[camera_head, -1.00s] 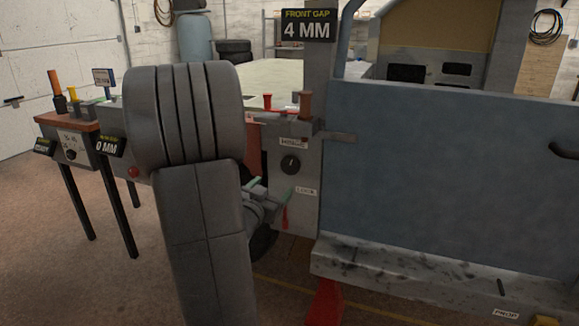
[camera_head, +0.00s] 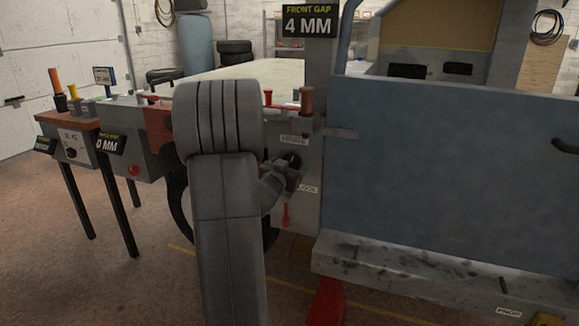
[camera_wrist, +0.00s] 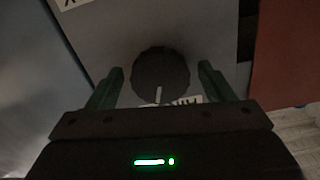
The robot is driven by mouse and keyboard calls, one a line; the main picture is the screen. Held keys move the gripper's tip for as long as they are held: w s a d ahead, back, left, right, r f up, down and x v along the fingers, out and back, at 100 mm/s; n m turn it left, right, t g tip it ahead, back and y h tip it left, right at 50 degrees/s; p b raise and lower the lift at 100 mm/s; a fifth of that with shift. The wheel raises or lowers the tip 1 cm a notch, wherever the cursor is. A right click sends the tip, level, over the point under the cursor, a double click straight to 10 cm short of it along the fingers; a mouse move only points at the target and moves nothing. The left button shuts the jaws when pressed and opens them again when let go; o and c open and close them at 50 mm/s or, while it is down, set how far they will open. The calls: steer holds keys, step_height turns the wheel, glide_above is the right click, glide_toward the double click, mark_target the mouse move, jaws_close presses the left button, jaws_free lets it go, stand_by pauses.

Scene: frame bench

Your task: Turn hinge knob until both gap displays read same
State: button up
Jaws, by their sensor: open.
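The hinge knob (camera_wrist: 160,72) is a dark round dial with a white pointer line aimed down in the wrist view. It sits on a grey post (camera_head: 312,190), below the HINGE label (camera_head: 294,140). My gripper (camera_head: 287,166) is at the knob in the head view and partly hides it. In the wrist view its green fingers stand open, one on each side of the knob, with no clear contact. The front gap display (camera_head: 308,21) reads 4 MM. A lower display (camera_head: 110,144) on the left reads 0 MM; its small heading is hard to read.
A red lever (camera_head: 286,214) hangs near the LOCK label (camera_head: 307,189), below the knob. A large blue door panel (camera_head: 450,170) fills the right side, above a stained sill (camera_head: 420,265). A bench (camera_head: 68,130) with small items stands at left.

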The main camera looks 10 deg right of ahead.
steer(key=c, duration=1)
steer(key=shift+o, duration=0.2)
steer(key=m+b, duration=0.2)
steer(key=m, duration=0.1)
steer(key=shift+f+m+b, duration=0.15)
steer(key=shift+m+b, duration=1.3)
steer(key=shift+m, duration=0.85)
